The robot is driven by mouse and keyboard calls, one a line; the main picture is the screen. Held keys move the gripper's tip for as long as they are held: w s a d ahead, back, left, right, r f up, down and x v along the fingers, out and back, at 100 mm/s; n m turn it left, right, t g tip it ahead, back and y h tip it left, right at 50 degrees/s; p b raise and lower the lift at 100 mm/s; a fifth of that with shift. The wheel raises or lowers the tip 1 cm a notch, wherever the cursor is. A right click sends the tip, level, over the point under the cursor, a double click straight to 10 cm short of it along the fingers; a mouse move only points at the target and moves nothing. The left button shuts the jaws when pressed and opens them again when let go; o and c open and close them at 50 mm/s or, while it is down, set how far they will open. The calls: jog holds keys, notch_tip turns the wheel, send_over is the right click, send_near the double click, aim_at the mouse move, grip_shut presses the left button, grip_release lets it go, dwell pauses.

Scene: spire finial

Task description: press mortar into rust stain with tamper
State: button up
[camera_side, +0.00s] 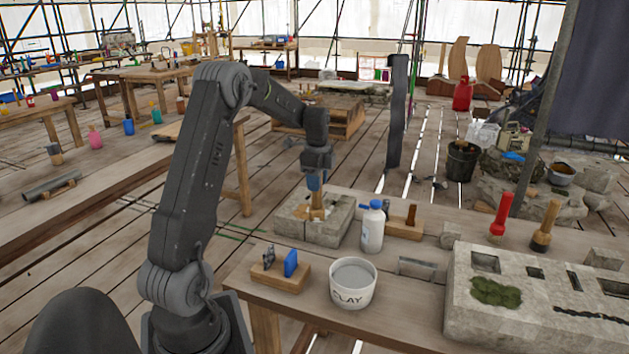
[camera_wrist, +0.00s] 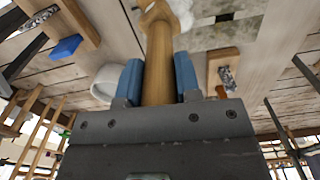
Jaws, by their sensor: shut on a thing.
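My gripper (camera_side: 315,183) points down over a low grey stone block (camera_side: 290,222) on the workbench. Its blue jaws are shut on the wooden tamper (camera_side: 317,203), which stands upright with its lower end at the top of the block. Whether it touches the surface I cannot tell. In the wrist view, the tamper's round wooden handle (camera_wrist: 158,65) runs between the two blue fingers (camera_wrist: 159,80). The tamper hides part of the block's top. I cannot make out the rust stain or the mortar clearly.
A white bottle with a blue cap (camera_side: 372,230) stands close right of the block. A tub marked CLAY (camera_side: 353,297) and a wooden holder with a blue piece (camera_side: 281,275) are in front. A long stone slab with recesses and moss (camera_side: 460,318), and red-handled brush (camera_side: 501,215), stand right.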

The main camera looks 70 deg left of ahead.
jog(key=shift+w+d, duration=0.3)
jog(key=shift+w+a+r, duration=0.1)
jog(key=shift+w+a, duration=0.4)
jog(key=shift+a, duration=0.05)
dwell(0.3)
jog(key=shift+s+a, duration=1.05)
jog(key=shift+a, duration=0.05)
dwell(0.3)
jog(key=shift+w+a+f, duration=0.2)
jog(key=shift+w+a, duration=0.3)
jog(key=shift+a, duration=0.05)
dwell(0.3)
jog(key=shift+w+d, duration=0.1)
jog(key=shift+d, duration=0.05)
jog(key=shift+w+d+f, duration=0.1)
jog(key=shift+w+d, duration=0.1)
jog(key=shift+d, duration=0.05)
jog(key=shift+w+d, duration=0.75)
jog(key=shift+w, duration=0.05)
dwell(0.3)
